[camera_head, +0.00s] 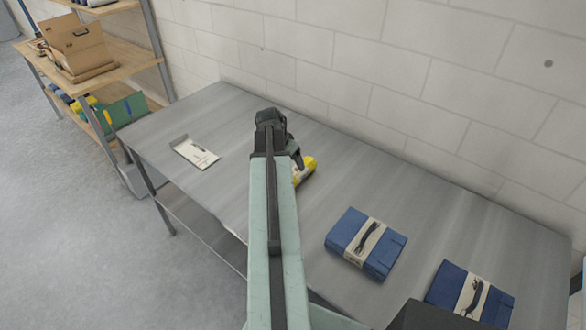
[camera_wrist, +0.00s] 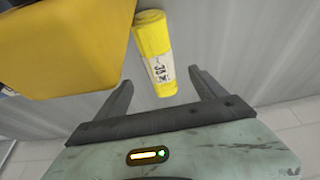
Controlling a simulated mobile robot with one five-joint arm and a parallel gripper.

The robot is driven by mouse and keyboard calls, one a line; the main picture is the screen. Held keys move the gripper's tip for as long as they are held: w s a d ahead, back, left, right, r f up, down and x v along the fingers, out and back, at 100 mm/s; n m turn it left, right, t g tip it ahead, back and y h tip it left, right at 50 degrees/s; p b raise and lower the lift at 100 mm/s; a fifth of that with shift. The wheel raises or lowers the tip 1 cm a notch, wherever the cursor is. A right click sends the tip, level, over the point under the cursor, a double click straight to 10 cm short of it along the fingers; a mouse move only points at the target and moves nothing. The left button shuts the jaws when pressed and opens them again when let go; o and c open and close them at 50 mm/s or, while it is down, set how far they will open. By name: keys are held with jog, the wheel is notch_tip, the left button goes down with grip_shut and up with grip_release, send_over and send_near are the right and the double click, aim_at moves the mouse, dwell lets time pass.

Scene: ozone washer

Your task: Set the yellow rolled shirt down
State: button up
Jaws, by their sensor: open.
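The yellow rolled shirt (camera_head: 307,168) lies on the grey metal table (camera_head: 225,133), partly hidden by my gripper (camera_head: 298,160) in the head view. In the wrist view the yellow rolled shirt (camera_wrist: 153,48) is a roll with a white printed label. Its near end lies between the two dark fingers of my gripper (camera_wrist: 163,80), which are spread with a gap on each side of it. The rest of the roll extends past the fingertips.
A flat white card or packet (camera_head: 194,152) lies to the left on the table. Two folded blue garments with paper bands (camera_head: 366,243) (camera_head: 470,297) lie to the right. A white block wall (camera_head: 400,85) runs behind. A wooden shelf (camera_head: 118,58) holds a box at the far left.

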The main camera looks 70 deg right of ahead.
aim_at(295, 171)
jog(key=x, duration=0.2)
jog(key=shift+w+d+f+b, duration=0.2)
jog(key=shift+f+b, duration=0.2)
jog(key=shift+r, duration=0.2)
jog(key=b+x, duration=0.4)
jog(key=x, duration=0.1)
jog(key=b+x, duration=0.2)
jog(key=b, duration=0.1)
jog(key=shift+s+a+f, duration=0.2)
jog(key=shift+a+f, duration=0.05)
jog(key=shift+f, duration=0.2)
jog(key=shift+r, duration=0.2)
jog(key=c, duration=1.7)
